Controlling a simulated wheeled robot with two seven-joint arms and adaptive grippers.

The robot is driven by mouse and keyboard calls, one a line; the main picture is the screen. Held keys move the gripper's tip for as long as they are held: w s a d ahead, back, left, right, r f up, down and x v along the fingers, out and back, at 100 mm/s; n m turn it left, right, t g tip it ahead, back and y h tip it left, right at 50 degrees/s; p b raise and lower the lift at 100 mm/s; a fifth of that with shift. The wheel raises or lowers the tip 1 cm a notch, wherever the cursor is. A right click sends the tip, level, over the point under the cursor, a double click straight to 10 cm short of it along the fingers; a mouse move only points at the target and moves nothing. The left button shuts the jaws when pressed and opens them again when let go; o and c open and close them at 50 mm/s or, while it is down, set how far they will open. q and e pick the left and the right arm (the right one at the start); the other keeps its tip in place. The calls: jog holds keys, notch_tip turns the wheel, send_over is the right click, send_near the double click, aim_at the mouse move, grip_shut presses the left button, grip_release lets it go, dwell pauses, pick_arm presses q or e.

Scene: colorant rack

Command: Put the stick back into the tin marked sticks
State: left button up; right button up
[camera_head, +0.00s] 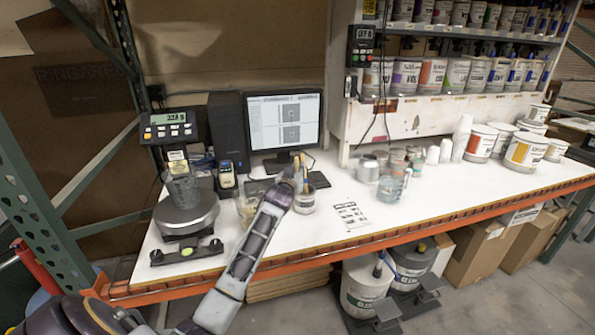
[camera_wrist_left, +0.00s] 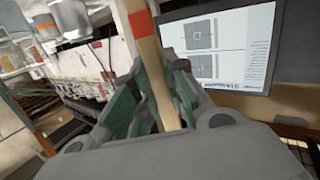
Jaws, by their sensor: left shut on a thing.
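My left gripper (camera_head: 292,181) is above the table in front of the monitor. It is shut on a wooden stick with a red band, which shows clearly in the left wrist view (camera_wrist_left: 148,60) between the green-grey fingers (camera_wrist_left: 155,100). A small light tin (camera_head: 305,203) stands on the table just right of and below the gripper; its marking is too small to read. Wooden shafts (camera_head: 302,168) show above this tin, close to the gripper, and I cannot tell which of them is the held stick. My right gripper is not in view.
The monitor (camera_head: 284,120) and keyboard (camera_head: 316,180) are close behind the gripper. A scale with a cup (camera_head: 186,209) stands at the left. A clear container (camera_head: 390,188) and small tins stand to the right. The front right of the white table (camera_head: 425,210) is clear.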

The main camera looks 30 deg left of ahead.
pick_arm(q)
jog(key=shift+f, duration=0.1)
dwell(0.3)
jog(key=o, duration=0.9)
jog(key=shift+c, duration=0.2)
jog(key=shift+s, duration=0.1)
jog(key=v, duration=1.1)
jog(key=shift+s+d, duration=0.2)
jog(key=shift+s, duration=0.2)
jog(key=shift+f, duration=0.1)
dwell(0.4)
